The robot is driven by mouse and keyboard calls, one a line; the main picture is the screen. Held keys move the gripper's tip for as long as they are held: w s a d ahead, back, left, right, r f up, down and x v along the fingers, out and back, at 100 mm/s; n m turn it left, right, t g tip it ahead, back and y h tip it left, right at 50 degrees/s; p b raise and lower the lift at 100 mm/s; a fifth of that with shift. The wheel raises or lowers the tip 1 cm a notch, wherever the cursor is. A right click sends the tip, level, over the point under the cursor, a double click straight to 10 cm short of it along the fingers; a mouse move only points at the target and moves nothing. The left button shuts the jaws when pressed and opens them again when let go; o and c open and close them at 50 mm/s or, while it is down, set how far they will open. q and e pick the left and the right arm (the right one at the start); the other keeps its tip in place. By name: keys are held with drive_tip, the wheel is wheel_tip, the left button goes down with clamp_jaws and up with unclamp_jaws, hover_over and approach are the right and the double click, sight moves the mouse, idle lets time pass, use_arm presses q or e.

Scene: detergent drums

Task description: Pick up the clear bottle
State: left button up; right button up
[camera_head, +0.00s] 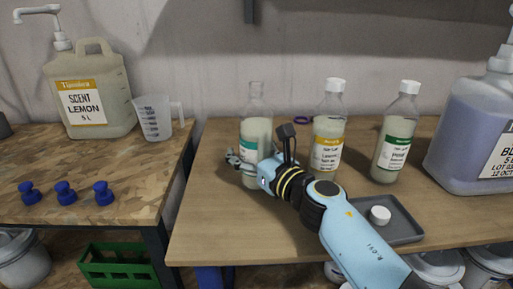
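A clear uncapped bottle (257,103) with pale contents and a teal-and-white label stands upright on the right-hand wooden table (205,205). My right gripper (236,160) is at its lower front and left side, with the arm reaching in from the lower right. The gripper and wrist hide the bottle's lower part. I cannot tell whether the fingers touch the bottle or are closed around it. My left gripper is not in view.
Right of the uncapped bottle stand a yellow-label bottle (329,128) and a green-label bottle (398,135), both white-capped. A grey tray (408,232) holds a white cap (380,215). A large purple jug (468,140) stands far right. A gap separates the left table (130,205).

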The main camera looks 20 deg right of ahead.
clamp_jaws()
drive_tip(key=shift+r, duration=0.15)
idle(0.4)
